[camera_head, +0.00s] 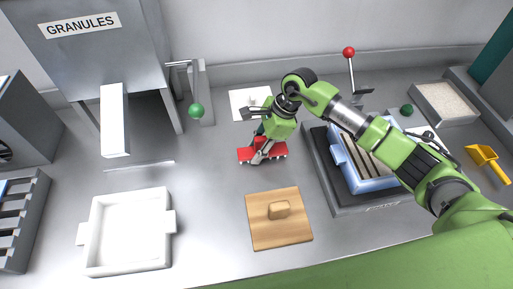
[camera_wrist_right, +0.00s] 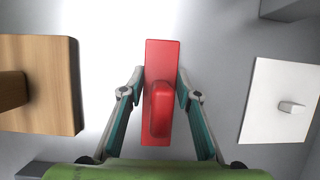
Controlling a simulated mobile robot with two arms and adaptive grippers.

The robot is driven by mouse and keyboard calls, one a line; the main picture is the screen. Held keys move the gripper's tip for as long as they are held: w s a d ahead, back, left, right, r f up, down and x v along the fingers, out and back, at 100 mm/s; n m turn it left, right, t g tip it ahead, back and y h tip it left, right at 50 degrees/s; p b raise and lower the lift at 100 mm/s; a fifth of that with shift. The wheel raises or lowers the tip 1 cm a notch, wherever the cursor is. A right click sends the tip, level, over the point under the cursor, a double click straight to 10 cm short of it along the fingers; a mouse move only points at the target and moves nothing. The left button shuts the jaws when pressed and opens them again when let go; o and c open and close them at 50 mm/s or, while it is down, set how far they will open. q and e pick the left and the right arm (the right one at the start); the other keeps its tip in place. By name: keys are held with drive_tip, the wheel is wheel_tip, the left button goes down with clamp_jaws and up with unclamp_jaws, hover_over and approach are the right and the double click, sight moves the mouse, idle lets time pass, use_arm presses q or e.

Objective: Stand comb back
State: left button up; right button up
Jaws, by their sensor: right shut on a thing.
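The red comb (camera_head: 276,152) is at the middle of the steel table in the head view, with small teeth along its front edge. My right gripper (camera_head: 263,148) is shut on it from above. In the right wrist view the comb (camera_wrist_right: 162,60) lies between the two fingers, which press on its raised red handle from both sides. I cannot tell whether the comb touches the table. My left gripper does not show in either view.
A wooden lid (camera_head: 290,232) lies in front of the comb and a white plate (camera_head: 238,109) behind it. A white tray (camera_head: 105,259) is at left. A blue tray (camera_head: 342,151) sits on a dark platform at right. Bare table lies left of the comb.

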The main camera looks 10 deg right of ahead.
sight(272, 150)
drive_tip(key=o, duration=1)
drive_tip(key=shift+f, duration=0.1)
drive_tip(key=b+v, duration=0.3)
drive_tip(key=v, duration=0.8)
drive_tip(key=shift+d+r, duration=0.15)
drive_tip(key=shift+r, duration=0.55)
